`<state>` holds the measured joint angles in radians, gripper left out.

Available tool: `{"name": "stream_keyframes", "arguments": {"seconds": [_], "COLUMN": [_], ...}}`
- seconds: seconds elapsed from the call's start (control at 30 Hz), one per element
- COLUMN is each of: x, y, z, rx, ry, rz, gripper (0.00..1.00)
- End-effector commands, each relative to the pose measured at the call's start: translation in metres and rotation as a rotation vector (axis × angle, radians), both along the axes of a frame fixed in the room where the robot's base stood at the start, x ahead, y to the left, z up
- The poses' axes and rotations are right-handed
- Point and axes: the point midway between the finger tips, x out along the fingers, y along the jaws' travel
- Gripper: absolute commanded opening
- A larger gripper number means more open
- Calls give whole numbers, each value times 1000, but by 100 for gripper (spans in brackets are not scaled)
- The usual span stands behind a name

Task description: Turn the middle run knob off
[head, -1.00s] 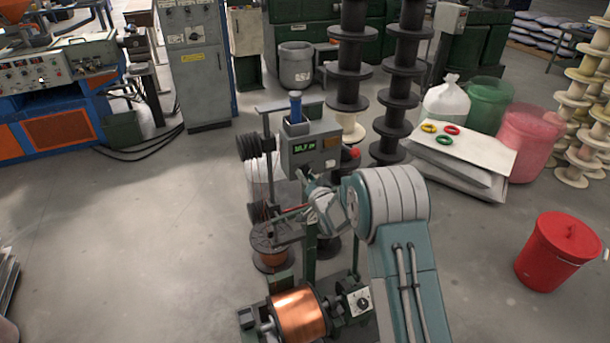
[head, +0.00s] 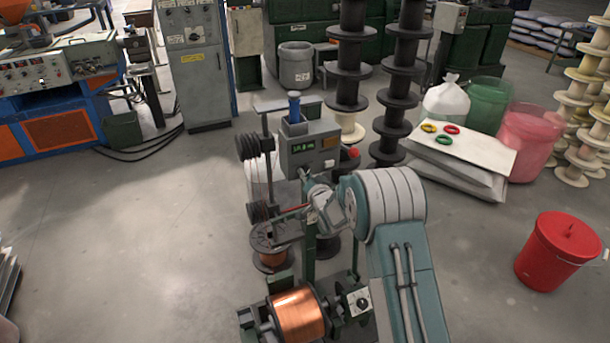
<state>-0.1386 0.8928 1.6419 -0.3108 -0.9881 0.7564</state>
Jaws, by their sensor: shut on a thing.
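A grey control box (head: 312,147) with a green lit display stands on a post in the middle of the picture. My gripper (head: 306,178) is at the lower front of this box, and my wrist covers much of it. It is shut on a small part there, which I take to be the run knob. The knob itself and its pointer are hidden, so I cannot tell which way it is set. Another black knob on a white plate (head: 361,302) shows on the green winder at the bottom, apart from my gripper.
A copper-wound spool (head: 298,314) sits in the winder below, and a smaller copper spool (head: 272,255) stands behind it. Black spool stacks (head: 397,95) rise behind the box. A red bucket (head: 560,252) stands at right.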

Motion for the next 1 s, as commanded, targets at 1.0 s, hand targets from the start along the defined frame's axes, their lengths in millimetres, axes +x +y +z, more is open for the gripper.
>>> {"name": "stream_keyframes", "arguments": {"seconds": [1.0], "x": [0], "y": [0], "z": [-2], "rx": [-776], "ry": [-321], "rz": [1], "gripper": [0]}}
